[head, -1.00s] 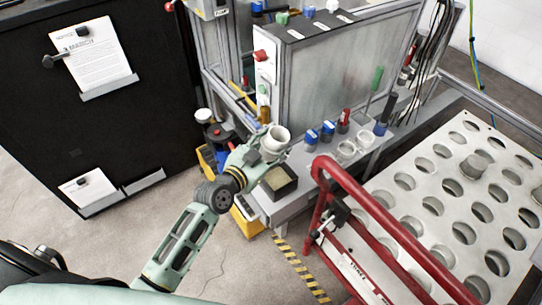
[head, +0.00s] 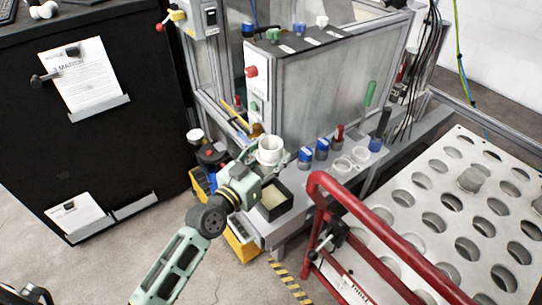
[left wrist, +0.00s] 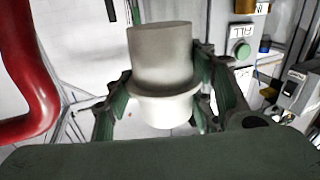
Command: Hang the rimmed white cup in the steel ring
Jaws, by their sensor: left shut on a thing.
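The rimmed white cup (head: 269,148) is upright in my left gripper (head: 266,163), above the near left end of the bench. In the left wrist view the cup (left wrist: 161,60) stands between the fingers of the gripper (left wrist: 162,98), which is shut on it around its flange. Two pale round rings, one at the left (head: 341,164) and one at the right (head: 360,154), sit on the bench to the right of the cup. I cannot tell which is the steel ring. The cup is apart from both. My right gripper is not in view.
An open dark box (head: 273,202) is just below the left gripper. A red tubular frame (head: 375,222) and a perforated plate (head: 445,190) lie to the right. A panel (head: 325,85) rises behind.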

